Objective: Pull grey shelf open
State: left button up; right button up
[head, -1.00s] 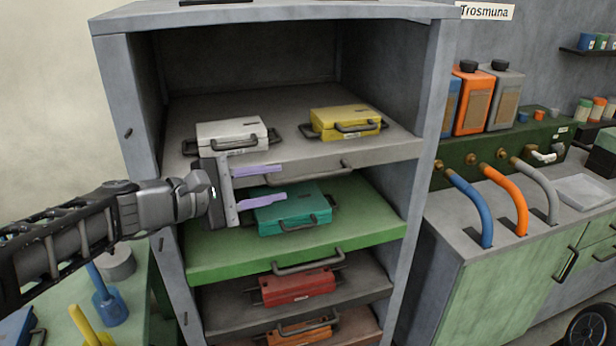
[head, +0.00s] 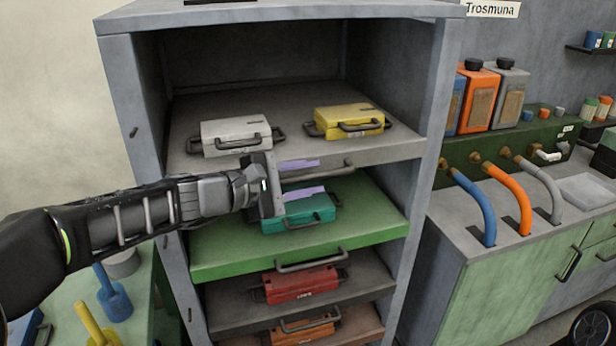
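The grey shelf (head: 395,151) is the upper pull-out board in the grey cabinet. It bears a white case (head: 229,133) and a yellow case (head: 347,116). Its grey handle (head: 338,170) runs along the front edge, and its left part is hidden behind my gripper. My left gripper (head: 302,178) is in front of the handle, with its two lilac fingers apart, one higher and one lower. The fingertips are close to the handle; I cannot tell whether they touch it. My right gripper is not in view.
Below is a green shelf (head: 215,252) with a teal case (head: 290,222), then lower shelves with a red case (head: 301,284) and an orange case (head: 306,328). The cabinet's side post (head: 432,130) stands at the right. A counter with bent pipes (head: 512,200) lies beyond.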

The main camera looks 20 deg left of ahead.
pick_arm(q)
grip_shut()
dwell(1.4)
